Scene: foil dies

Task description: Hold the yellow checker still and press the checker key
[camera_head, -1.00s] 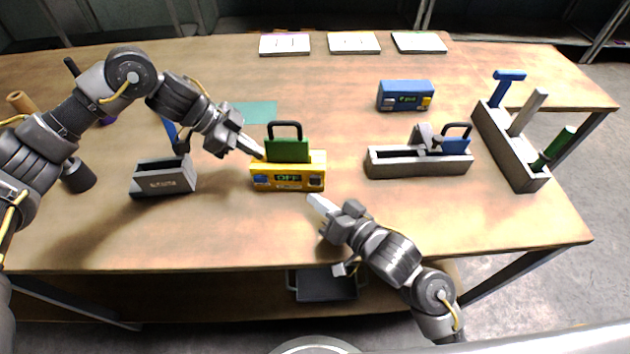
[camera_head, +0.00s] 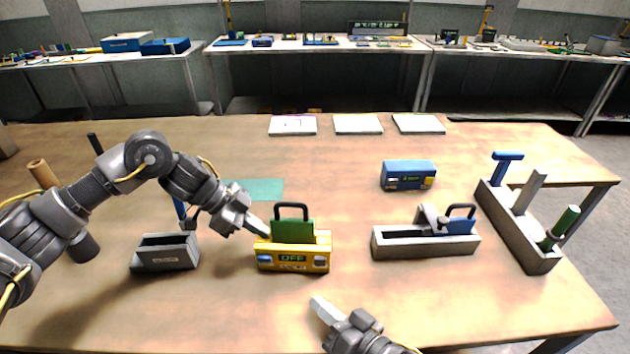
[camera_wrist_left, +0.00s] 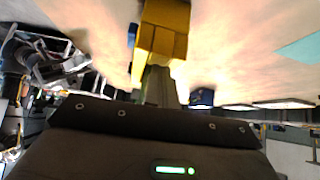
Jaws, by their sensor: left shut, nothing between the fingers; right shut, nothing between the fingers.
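The yellow checker (camera_head: 293,265) stands on the table in the head view. Its front display reads OFF, with a blue key at the left end and a pale key at the right end. A green block with a dark handle (camera_head: 293,230) sits in its top. My left gripper (camera_head: 262,230) is shut, its tip at the checker's upper left side; whether it touches is hard to tell. In the left wrist view the yellow checker (camera_wrist_left: 163,35) lies right at the fingertips. My right gripper (camera_head: 318,303) is shut and empty, in front of the checker's right end, apart from it.
A blue checker (camera_head: 408,175) stands farther back. A grey bin (camera_head: 165,255) is at left. White plates (camera_head: 358,124) lie at the back.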

